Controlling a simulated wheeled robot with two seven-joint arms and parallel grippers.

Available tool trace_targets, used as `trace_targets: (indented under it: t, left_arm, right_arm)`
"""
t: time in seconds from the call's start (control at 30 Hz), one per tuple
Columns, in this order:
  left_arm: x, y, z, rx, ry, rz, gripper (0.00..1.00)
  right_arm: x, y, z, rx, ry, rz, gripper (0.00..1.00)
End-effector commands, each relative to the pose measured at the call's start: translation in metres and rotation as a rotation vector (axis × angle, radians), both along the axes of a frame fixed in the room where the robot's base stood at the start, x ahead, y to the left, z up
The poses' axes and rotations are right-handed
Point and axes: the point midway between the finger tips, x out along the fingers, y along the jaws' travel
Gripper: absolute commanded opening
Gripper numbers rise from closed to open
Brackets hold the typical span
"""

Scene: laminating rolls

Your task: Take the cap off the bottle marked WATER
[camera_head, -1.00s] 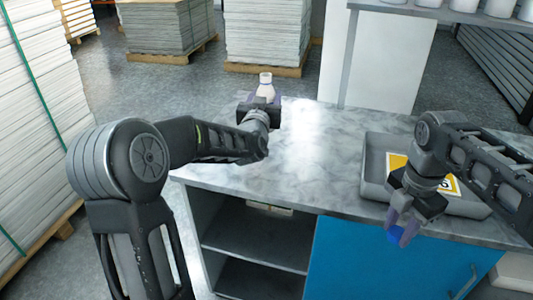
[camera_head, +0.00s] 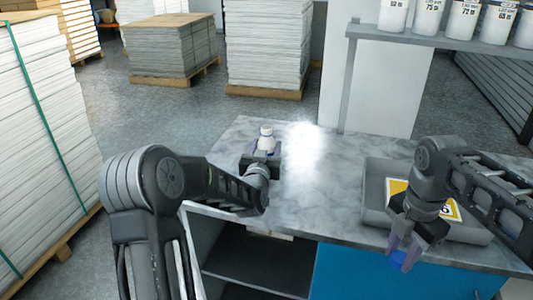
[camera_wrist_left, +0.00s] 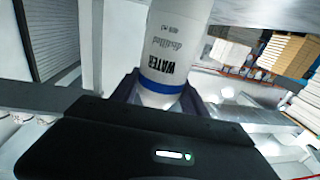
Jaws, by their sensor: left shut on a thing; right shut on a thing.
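The bottle marked WATER is white with a blue band and dark lettering; its white top (camera_head: 266,131) shows in the head view, and its label side (camera_wrist_left: 165,50) shows upside down in the left wrist view. My left gripper (camera_head: 262,150) is shut on the bottle, holding it upright near the counter's far left corner. I cannot tell whether its base touches the counter. My right gripper (camera_head: 404,246) points down at the counter's front edge, shut on a small blue cap-like thing (camera_head: 397,258). The fingers hide part of it.
A grey tray (camera_head: 374,178) with a yellow-and-white sign (camera_head: 398,187) lies on the counter (camera_head: 320,190) under my right arm. The counter's middle is clear. Several white containers (camera_head: 428,15) stand on a shelf at the upper right. An open cupboard (camera_head: 255,265) is below.

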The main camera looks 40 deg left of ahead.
Motion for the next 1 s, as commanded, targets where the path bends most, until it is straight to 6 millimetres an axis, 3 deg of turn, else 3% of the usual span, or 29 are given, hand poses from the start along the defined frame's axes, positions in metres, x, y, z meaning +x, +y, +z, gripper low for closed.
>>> trace_targets:
  t: [0.17, 0.6, 0.63, 0.87, 1.0]
  left_arm:
    - [0.000, 0.000, -0.020, 0.001, -0.002, 0.001, 0.00]
    - [0.000, 0.000, -0.025, 0.002, -0.004, 0.000, 0.00]
    - [0.000, 0.000, -0.025, 0.000, 0.000, 0.000, 0.55]
    - [0.000, 0.000, -0.025, 0.000, 0.000, 0.000, 0.74]
    - [0.000, 0.000, -0.025, 0.000, 0.000, 0.000, 0.74]
  right_arm:
    - [0.000, 0.000, 0.005, 0.000, 0.000, 0.000, 0.00]
    - [0.000, 0.000, -0.002, 0.000, 0.000, 0.000, 0.00]
    - [0.000, 0.000, 0.000, 0.000, 0.000, 0.000, 0.00]
    - [0.000, 0.000, 0.000, 0.000, 0.000, 0.000, 0.00]
    - [0.000, 0.000, 0.000, 0.000, 0.000, 0.000, 0.00]
